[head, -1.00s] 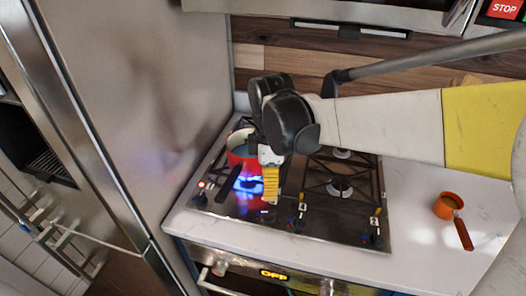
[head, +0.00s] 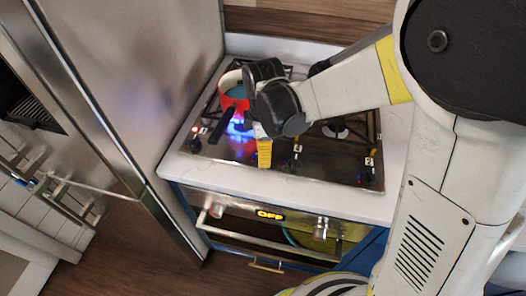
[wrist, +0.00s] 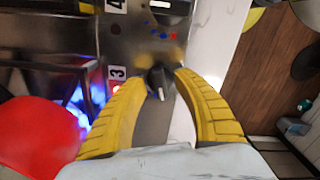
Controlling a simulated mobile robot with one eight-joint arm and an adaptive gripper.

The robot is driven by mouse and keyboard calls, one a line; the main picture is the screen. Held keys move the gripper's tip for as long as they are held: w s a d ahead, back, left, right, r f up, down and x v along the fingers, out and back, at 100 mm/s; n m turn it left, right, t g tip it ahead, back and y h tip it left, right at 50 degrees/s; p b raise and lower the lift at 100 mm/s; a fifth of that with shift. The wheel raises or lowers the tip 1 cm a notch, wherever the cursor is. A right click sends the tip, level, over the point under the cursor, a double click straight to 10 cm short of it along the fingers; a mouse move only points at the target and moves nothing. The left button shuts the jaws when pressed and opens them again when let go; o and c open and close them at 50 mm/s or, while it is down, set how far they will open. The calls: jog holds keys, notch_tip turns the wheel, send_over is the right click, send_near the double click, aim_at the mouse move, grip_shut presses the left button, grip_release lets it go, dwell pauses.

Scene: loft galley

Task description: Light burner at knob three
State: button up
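The knob labelled 3 (wrist: 158,82) is dark and stands on the steel strip of the cooktop in the wrist view. My gripper (wrist: 161,77) has its two curved yellow fingers either side of this knob, with the tips close to it. Whether they press on it cannot be made out. In the head view my gripper (head: 264,153) points down at the cooktop's front edge and hides this knob. A blue flame (head: 238,127) burns on the left of the cooktop (head: 225,150), by the red pot (head: 233,103); it also shows in the wrist view (wrist: 82,103).
The label 4 (wrist: 117,5) and another knob show at the wrist view's top edge. More knobs (head: 368,178) line the cooktop's front. A tall steel fridge (head: 140,90) stands close on the left. The oven handle (head: 260,240) runs below. Its display reads OFF.

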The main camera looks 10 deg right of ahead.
grip_shut()
jog(key=m, duration=0.4)
jog(key=shift+m, duration=0.3)
grip_release()
